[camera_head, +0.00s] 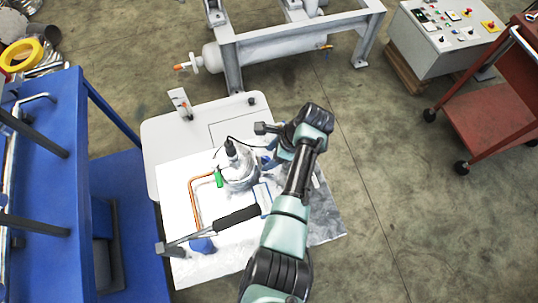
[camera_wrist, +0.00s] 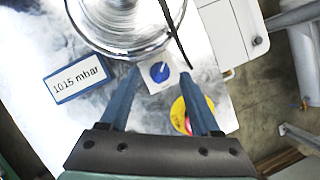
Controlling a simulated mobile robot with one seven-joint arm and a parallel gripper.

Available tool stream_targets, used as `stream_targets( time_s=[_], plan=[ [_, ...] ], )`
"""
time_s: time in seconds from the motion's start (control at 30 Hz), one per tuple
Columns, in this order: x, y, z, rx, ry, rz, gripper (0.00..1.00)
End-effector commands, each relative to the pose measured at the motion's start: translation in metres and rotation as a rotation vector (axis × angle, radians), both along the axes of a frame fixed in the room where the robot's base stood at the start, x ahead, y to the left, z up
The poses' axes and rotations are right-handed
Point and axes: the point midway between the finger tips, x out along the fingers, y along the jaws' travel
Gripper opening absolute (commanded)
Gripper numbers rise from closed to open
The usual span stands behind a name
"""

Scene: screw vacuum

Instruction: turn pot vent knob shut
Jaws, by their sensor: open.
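A shiny steel pot (camera_head: 240,172) stands on the white table, and its round rim also shows at the top of the wrist view (camera_wrist: 120,25). Beside the pot, in the wrist view, a round blue knob (camera_wrist: 160,72) with a white mark sits on a small pale plate. I cannot tell for sure that it is the pot's vent knob. My gripper (camera_wrist: 159,76) is open, its two blue fingers apart on either side of the knob in the picture. I see no contact. In the head view my gripper (camera_head: 268,160) is beside the pot, partly hidden by my arm.
A display reading 1015 mbar (camera_wrist: 80,78) lies left of the fingers. A green handle (camera_head: 219,178), copper pipe (camera_head: 195,200) and black-gripped lever (camera_head: 237,217) are on the table.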

Motion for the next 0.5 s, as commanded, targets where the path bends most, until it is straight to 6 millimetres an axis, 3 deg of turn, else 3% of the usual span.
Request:
stream_targets(
  time_s=[0.43,0.5],
  plan=[
    [0.0009,0.0041,-0.0097,-0.001,-0.001,0.001,0.64],
    [0.0009,0.0041,-0.0097,-0.001,-0.001,0.001,0.51]
  ],
)
